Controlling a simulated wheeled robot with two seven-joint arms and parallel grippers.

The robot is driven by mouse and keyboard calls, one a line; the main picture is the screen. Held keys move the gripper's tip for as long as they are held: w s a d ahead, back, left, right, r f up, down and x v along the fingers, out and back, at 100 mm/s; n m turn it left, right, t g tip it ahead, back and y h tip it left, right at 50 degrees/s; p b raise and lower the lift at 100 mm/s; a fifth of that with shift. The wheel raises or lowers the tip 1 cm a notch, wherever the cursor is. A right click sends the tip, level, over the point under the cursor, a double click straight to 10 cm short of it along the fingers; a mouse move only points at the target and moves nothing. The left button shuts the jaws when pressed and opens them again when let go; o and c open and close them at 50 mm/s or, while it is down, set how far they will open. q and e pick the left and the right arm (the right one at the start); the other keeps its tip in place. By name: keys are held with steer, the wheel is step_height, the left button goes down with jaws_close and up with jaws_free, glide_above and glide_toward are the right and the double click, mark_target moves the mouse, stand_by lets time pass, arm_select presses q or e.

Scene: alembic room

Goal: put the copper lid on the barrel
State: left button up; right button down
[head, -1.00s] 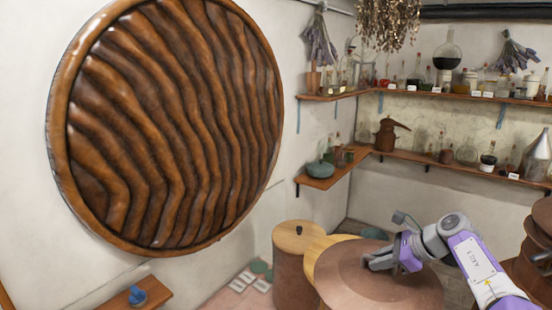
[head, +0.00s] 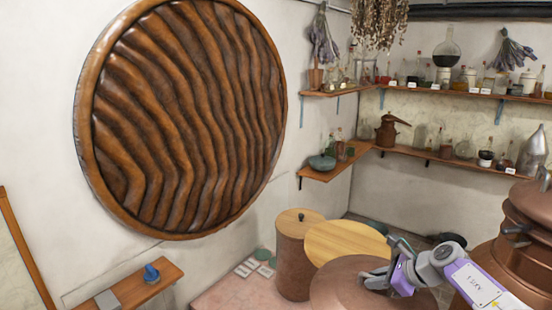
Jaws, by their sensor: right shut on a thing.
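The copper lid (head: 345,292) is a wide, shallow cone at the bottom centre of the head view, its near part cut off by the lower edge. My right gripper (head: 376,277) is shut on the lid's middle. Behind the lid is a round, light wooden top (head: 345,242), partly covered by the lid. To its left stands a copper-brown cylinder (head: 293,265) with a wooden cover and a small dark knob. I cannot tell which of these is the barrel, or whether the lid touches anything below. My left gripper is out of view.
A big copper vessel (head: 533,220) stands at the right, close to my right arm. A pinkish surface (head: 235,290) with small cards lies left of the cylinder. A wooden wall shelf (head: 130,288) holds a blue object (head: 151,273). Bottle shelves line the far corner.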

steer(key=s+a+f+m+t+h, duration=0.1)
steer(key=s+a+f+m+h, duration=0.2)
steer(key=f, duration=0.7)
steer(key=s+a+f+m+t+h, duration=0.1)
steer(key=s+a+f+m+h, duration=0.2)
steer(key=f, duration=0.8)
steer(key=s+a+m, duration=0.2)
steer(key=a, duration=0.1)
steer(key=shift+s+f+m, duration=0.15)
steer(key=shift+f+m, duration=0.15)
steer(key=shift+r+t, duration=0.1)
steer(key=shift+t, duration=0.2)
